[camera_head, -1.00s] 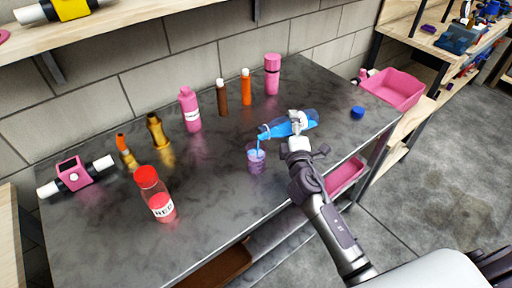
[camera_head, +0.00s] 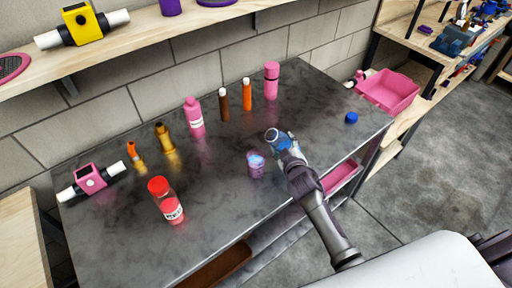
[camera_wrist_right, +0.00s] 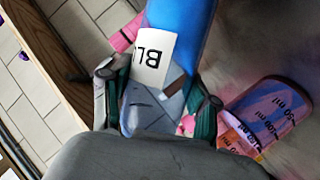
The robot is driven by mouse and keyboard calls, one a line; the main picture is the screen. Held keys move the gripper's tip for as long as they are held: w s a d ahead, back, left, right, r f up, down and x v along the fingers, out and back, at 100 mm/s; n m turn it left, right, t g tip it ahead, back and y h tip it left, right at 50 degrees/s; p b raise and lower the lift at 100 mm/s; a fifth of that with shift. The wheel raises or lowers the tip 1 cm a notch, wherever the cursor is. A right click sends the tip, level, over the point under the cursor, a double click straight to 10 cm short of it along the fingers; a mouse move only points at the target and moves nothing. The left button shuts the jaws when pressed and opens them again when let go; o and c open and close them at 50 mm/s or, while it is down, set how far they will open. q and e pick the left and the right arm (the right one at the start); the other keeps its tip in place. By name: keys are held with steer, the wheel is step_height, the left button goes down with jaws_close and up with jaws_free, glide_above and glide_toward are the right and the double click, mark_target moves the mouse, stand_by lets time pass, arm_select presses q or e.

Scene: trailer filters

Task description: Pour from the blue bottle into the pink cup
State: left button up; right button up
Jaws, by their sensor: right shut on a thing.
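My right gripper (camera_head: 291,157) is shut on the blue bottle (camera_head: 278,141), a little above the table. The bottle is seen foreshortened and its exact tilt is hard to tell. In the right wrist view the bottle (camera_wrist_right: 185,28) has a white label starting "BLU", with the fingers around its body. The pink cup (camera_head: 255,168), a see-through pink-purple one, stands upright left of the gripper with blue liquid inside. Its measuring marks show in the right wrist view (camera_wrist_right: 265,112). No stream shows between bottle and cup. My left gripper is out of view.
A blue cap (camera_head: 351,117) lies on the table (camera_head: 225,205) at right. A red bottle (camera_head: 166,200) stands front left. Several pink, gold, brown and orange bottles line the back near the wall. A pink bin (camera_head: 388,90) sits beyond the right end.

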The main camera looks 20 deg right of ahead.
steer(key=m+p, duration=0.1)
steer(key=p, duration=0.1)
steer(key=d+r+m+y+p, duration=0.1)
steer(key=p, duration=0.1)
steer(key=shift+w+r+g+y, duration=0.1)
steer(key=shift+g+y, duration=0.2)
steer(key=shift+f+m+y+p, duration=0.25)
steer(key=shift+m+y+p, duration=0.05)
steer(key=shift+m+p, duration=0.5)
steer(key=shift+a+f+m+y, duration=0.1)
steer(key=shift+f+m+y, duration=0.25)
steer(key=shift+m+y, duration=0.25)
step_height(320, 180, up, 5)
steer(key=p, duration=0.5)
